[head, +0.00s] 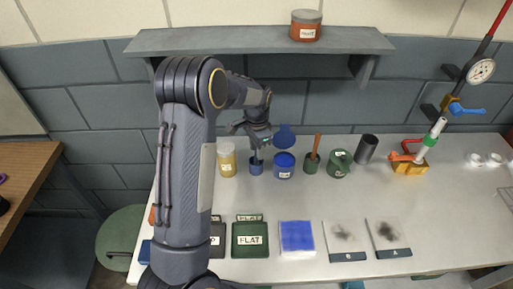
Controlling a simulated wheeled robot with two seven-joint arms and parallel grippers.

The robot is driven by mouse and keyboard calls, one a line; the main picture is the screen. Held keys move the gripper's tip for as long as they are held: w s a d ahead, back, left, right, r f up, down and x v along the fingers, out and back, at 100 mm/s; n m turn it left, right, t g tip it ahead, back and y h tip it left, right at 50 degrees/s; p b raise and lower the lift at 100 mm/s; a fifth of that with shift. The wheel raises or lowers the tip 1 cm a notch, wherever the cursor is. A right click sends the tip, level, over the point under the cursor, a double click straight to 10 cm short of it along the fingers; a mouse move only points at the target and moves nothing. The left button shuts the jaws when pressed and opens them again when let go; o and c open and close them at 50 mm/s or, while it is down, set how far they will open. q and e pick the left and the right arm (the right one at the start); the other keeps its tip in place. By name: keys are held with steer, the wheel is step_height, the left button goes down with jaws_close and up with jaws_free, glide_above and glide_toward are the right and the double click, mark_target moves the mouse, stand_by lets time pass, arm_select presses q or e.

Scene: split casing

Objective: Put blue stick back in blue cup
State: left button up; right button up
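A small blue cup (256,169) stands on the white table, between a yellow-topped jar and a blue jar. My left gripper (258,147) is directly above this cup and points down at it. A thin dark piece between gripper and cup runs to the cup's mouth; I cannot tell whether it is the blue stick or a finger. No stick shows clearly in blue. Whether the fingers are closed on something is too small to see. My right gripper is not in view.
A blue jar (284,169), a green cup (311,166) with a brown stick, a green jar (340,161) and a dark cylinder (367,148) stand to the right. A shelf (190,43) hangs above.

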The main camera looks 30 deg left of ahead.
arm_select(q)
steer(key=shift+r, duration=0.15)
step_height(320, 180, up, 7)
steer(key=shift+a+r+p, duration=0.1)
steer(key=shift+a+p, duration=0.05)
steer(key=shift+p, duration=0.15)
steer(key=shift+s+r, duration=0.2)
steer(key=shift+r, duration=0.15)
steer(key=s+d+r+n+t+h, duration=0.4)
steer(key=s+r, duration=0.5)
steer(key=s, duration=0.5)
steer(key=s+d+n, duration=0.2)
steer(key=s+d, duration=0.2)
steer(key=s, duration=0.3)
steer(key=s+d+f+n+t, duration=0.1)
steer(key=s+d+n, duration=0.1)
steer(key=s, duration=0.5)
steer(key=shift+s+d+f+t, duration=0.3)
steer(key=shift+s+d, duration=0.1)
steer(key=shift+d, duration=0.5)
